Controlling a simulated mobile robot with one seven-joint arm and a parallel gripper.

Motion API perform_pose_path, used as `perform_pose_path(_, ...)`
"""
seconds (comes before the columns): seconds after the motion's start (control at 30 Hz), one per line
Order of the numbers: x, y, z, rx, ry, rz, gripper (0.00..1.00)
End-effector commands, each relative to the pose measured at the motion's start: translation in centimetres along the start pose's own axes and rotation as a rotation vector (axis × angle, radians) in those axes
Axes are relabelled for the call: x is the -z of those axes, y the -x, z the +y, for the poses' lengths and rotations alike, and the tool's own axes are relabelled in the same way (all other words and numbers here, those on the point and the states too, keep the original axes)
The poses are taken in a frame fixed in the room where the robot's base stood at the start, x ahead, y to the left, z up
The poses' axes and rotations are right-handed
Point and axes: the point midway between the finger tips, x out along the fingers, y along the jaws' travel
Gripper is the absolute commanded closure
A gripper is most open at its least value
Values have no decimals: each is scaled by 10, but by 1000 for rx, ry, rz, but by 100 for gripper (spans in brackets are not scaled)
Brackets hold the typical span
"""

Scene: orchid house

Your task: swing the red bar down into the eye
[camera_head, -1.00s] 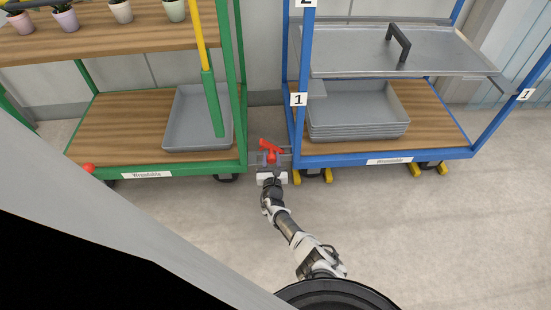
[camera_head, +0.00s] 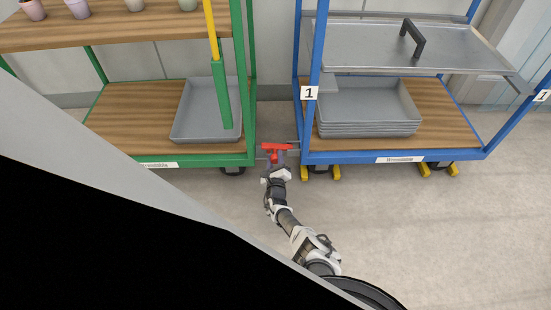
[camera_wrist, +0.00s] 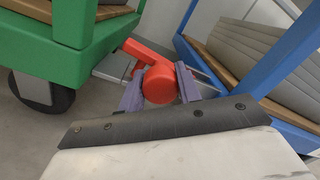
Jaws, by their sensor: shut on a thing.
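The red bar (camera_head: 277,146) lies nearly level across the gap between the green cart (camera_head: 205,160) and the blue cart (camera_head: 350,156). In the wrist view the red bar (camera_wrist: 138,50) runs up and left from a round red end. My gripper (camera_head: 274,159) is at the bar from the near side. In the wrist view my gripper (camera_wrist: 160,88) has its two fingers on either side of the round red end, shut on it. Grey metal pieces (camera_wrist: 203,84) show behind and beside the bar. I cannot make out the eye among them.
A grey tray (camera_head: 188,136) stands on the green cart's lower shelf, and stacked grey trays (camera_head: 368,129) on the blue cart's. Black and yellow casters (camera_head: 306,172) sit under the blue cart. The floor (camera_head: 440,235) in front is clear.

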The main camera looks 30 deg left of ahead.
Motion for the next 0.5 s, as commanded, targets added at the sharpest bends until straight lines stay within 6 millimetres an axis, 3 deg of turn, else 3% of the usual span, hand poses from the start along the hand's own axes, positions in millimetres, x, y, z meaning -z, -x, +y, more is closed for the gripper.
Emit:
perform_pose_path(0.43,2,1,1,-1,8,3,100)
perform_pose_path(0.47,2,1,1,-1,8,3,64)
perform_pose_path(0.5,2,1,1,-1,8,3,58)
